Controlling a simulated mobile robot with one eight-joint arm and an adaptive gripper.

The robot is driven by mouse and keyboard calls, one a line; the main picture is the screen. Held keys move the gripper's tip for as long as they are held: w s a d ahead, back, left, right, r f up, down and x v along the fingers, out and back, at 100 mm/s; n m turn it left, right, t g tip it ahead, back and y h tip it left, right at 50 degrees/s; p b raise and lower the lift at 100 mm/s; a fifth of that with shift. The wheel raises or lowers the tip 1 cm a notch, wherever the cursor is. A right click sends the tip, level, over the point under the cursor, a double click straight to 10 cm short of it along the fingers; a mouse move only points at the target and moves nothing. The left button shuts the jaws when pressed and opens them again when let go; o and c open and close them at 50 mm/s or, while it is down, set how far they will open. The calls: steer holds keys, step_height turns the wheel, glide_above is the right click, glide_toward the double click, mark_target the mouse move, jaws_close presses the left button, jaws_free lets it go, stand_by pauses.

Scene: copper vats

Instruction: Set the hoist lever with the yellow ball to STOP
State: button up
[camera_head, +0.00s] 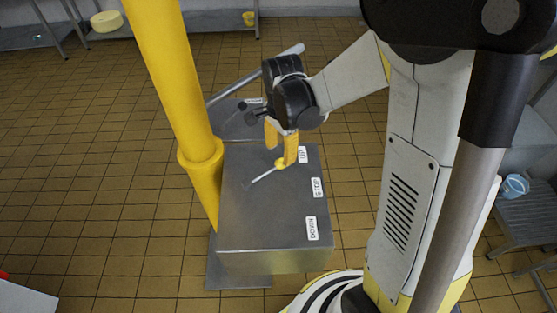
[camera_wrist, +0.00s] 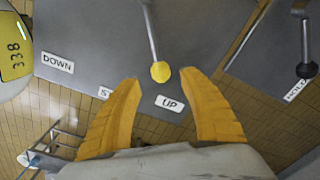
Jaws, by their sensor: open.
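The hoist lever (camera_head: 263,178) is a thin metal rod on a grey box (camera_head: 275,258), ending in a yellow ball (camera_head: 281,163). The ball lies beside the UP label (camera_head: 303,155); the STOP label (camera_head: 318,187) and DOWN label (camera_head: 312,228) follow nearer the camera. In the wrist view the ball (camera_wrist: 160,72) shows between the tips of my gripper's yellow fingers (camera_wrist: 160,79), with a gap on each side. The left finger partly covers the STOP label (camera_wrist: 105,93). My gripper (camera_head: 280,154) is open at the ball; whether it touches is unclear.
A thick yellow post (camera_head: 175,80) rises close left of the box. A second lever with a black ball (camera_wrist: 306,70) stands on a neighbouring panel, near a partly seen label (camera_wrist: 297,92). A blue cup (camera_head: 515,186) sits on a stand at right. Tiled floor is open at left.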

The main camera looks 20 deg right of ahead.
mark_target(280, 161)
step_height(280, 161, down, 6)
steer(key=shift+w+b, duration=0.1)
steer(key=shift+b, duration=0.5)
jaws_close()
